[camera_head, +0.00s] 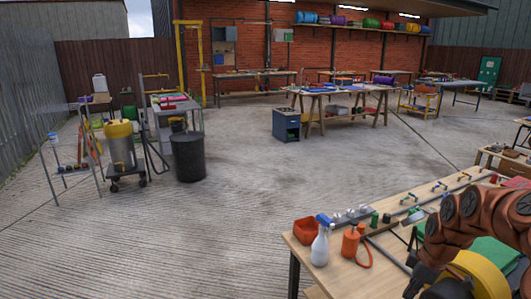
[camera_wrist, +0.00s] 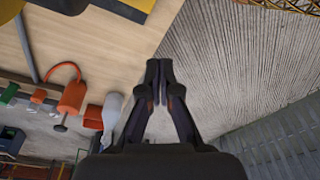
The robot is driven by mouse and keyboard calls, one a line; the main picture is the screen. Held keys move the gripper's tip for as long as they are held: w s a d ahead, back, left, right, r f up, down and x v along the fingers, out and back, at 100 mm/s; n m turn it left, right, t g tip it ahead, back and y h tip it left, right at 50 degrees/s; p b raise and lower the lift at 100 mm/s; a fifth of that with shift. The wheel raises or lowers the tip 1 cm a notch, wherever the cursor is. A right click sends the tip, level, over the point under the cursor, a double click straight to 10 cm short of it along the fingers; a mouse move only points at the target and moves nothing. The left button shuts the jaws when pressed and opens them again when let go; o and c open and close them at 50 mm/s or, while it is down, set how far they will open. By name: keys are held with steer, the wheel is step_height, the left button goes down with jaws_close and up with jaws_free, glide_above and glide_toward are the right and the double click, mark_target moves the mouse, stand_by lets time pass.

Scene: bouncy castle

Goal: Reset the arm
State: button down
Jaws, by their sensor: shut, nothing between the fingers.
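My arm, orange-brown, shows at the lower right in the head view. My gripper (camera_wrist: 159,82) is in the middle of the wrist view, with its dark fingers together and nothing between them. It points past the edge of a wooden workbench (camera_wrist: 120,40), with grey ribbed ground (camera_wrist: 225,60) beyond. In the head view the same workbench (camera_head: 335,270) is at the lower right. My fingertips cannot be made out clearly in the head view.
On the workbench stand a white spray bottle with a blue top (camera_head: 321,243), an orange bottle (camera_head: 350,243) and a red-orange bin (camera_head: 306,230). A black barrel (camera_head: 188,158) and a yellow-topped canister (camera_head: 120,148) stand at the left. The middle ground (camera_head: 260,180) is clear.

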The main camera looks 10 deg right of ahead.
steer(key=s+a+r+m+p, duration=0.1)
steer(key=s+a+r, duration=0.1)
steer(key=a+r, duration=0.3)
steer(key=s+a+r+m+g+p, duration=0.1)
steer(key=s+a+r, duration=0.2)
steer(key=a, duration=0.5)
steer(key=s+a+r+p, duration=0.1)
steer(key=s+a+r, duration=0.15)
steer(key=a, duration=0.35)
steer(key=s+a+r+m+p, duration=0.1)
steer(key=s+a+m, duration=0.1)
steer(key=s, duration=0.3)
steer(key=s+a+r+m+g+h+p, duration=0.1)
steer(key=s+a+m, duration=0.1)
steer(key=s, duration=0.4)
steer(key=s+a+r+m+g, duration=0.1)
steer(key=s+a+m, duration=0.2)
steer(key=s, duration=0.3)
steer(key=shift+s+a+r+p, duration=0.2)
steer(key=shift+a+r+p, duration=0.2)
steer(key=shift+a, duration=0.1)
